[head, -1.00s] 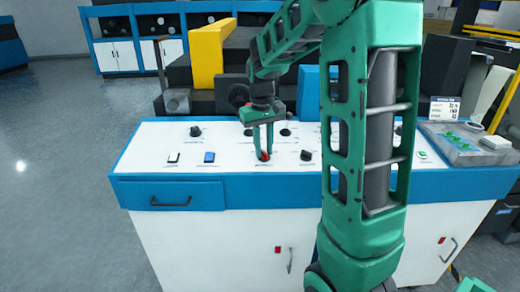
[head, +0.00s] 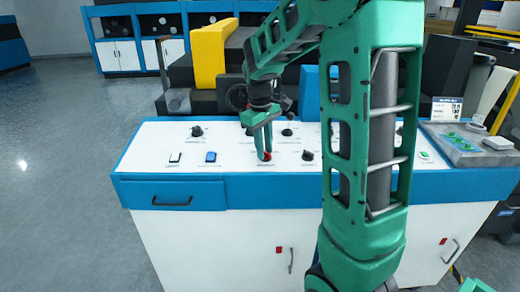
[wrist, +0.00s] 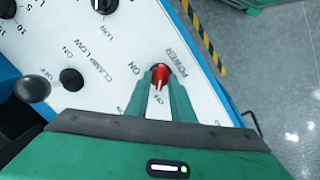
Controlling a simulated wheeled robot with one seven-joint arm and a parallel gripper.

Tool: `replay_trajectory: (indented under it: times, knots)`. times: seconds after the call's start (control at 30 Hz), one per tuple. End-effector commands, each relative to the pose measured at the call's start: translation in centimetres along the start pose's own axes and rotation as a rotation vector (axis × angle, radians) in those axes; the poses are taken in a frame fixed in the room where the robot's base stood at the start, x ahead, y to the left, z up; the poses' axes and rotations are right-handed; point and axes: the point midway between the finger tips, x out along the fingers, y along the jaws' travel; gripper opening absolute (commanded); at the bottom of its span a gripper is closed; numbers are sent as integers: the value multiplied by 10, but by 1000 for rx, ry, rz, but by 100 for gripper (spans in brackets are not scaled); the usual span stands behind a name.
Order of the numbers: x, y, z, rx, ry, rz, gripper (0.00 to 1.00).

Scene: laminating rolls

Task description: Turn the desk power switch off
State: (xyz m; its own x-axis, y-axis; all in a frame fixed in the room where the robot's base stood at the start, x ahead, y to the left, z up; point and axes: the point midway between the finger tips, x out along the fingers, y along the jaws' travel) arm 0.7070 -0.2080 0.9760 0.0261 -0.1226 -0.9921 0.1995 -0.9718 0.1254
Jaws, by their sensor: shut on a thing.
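The power switch is a red rotary knob (wrist: 160,72) on the white panel of the desk, marked POWER and ON in the wrist view. Its white pointer aims down in that view, towards a small label that appears to read OFF. In the head view the red knob (head: 268,157) shows at the tip of my gripper (head: 264,152). My gripper points down, and its two green fingers (wrist: 161,82) are closed on the sides of the red knob. The fingers hide part of the panel around it.
A black knob (head: 307,155) sits right of the red one, and another (head: 196,131) at the back left. A blue switch (head: 210,157) and a white switch (head: 175,157) lie to the left. A grey tray (head: 462,150) stands at the right end.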

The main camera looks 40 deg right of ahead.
Motion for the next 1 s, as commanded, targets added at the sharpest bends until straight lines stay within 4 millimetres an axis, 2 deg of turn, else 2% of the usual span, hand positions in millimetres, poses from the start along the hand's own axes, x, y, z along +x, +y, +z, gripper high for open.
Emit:
replay_trajectory:
  times: [0.23,0.27,0.3,0.67,0.77,1.0]
  knots:
    - [3,-1,3,1,-8,-3,0]
    - [3,-1,3,2,-9,-4,24]
    - [3,-1,3,2,-9,-3,27]
    - [-3,0,1,4,-4,-1,27]
    - [-14,1,1,4,-2,0,27]
    - [-58,1,-1,3,-2,0,27]
